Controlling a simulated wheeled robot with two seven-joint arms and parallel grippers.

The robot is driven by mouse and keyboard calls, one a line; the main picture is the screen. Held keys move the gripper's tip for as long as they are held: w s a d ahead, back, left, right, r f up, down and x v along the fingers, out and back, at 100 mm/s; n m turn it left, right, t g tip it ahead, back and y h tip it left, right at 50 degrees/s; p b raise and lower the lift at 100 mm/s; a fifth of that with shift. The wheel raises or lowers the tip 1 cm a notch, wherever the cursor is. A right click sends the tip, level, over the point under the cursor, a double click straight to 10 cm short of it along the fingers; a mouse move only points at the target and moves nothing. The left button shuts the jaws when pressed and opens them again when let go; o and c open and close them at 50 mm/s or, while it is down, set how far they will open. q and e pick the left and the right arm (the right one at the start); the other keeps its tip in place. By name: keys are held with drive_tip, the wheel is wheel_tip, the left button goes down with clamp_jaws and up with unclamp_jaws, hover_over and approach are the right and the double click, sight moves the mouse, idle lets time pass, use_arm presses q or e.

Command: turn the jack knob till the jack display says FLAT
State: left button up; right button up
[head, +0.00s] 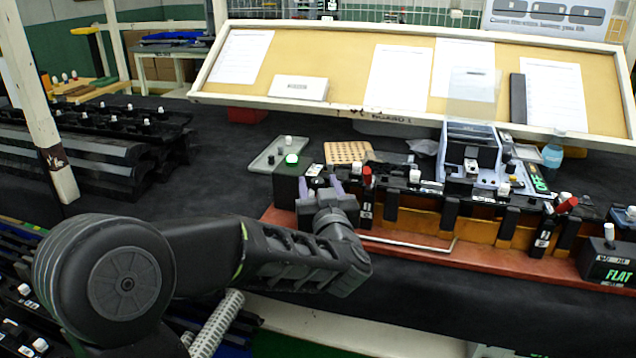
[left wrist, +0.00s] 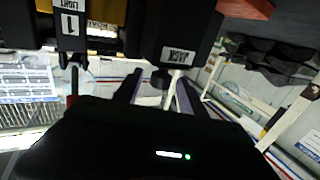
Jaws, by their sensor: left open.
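My left gripper (head: 320,190) is open at the fixture's left end. In the left wrist view its fingers (left wrist: 158,84) lie either side of the knob; contact cannot be told. A display (head: 620,276) on a black box at the far right reads FLAT in green; its small label is unreadable. My right gripper is out of view.
Another green display (head: 540,181) seems to read OFF. A grey tray (head: 268,160) and a document board (head: 340,60) stand behind.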

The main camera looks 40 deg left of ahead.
use_arm(q)
drive_tip(key=v, duration=0.6)
drive_tip(key=shift+s+d, duration=0.3)
drive_tip(key=shift+r, duration=0.1)
